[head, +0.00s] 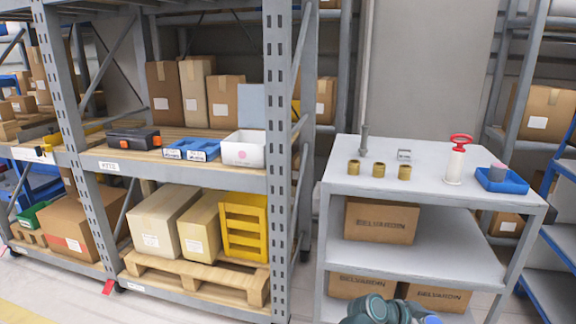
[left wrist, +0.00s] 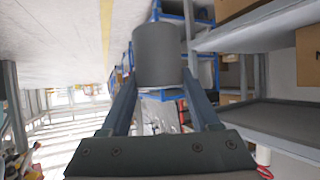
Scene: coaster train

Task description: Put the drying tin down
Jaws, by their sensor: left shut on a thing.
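The drying tin appears to be the plain dark grey cylinder (left wrist: 158,58) in the left wrist view. My left gripper (left wrist: 160,88) is shut on it, with one finger on each side. Nothing shows directly beneath the tin, and it looks held clear of any surface. Neither gripper shows in the head view; only a part of my arm shows at the bottom edge. My right gripper is not in view.
A loaded storage rack (head: 190,182) stands left.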

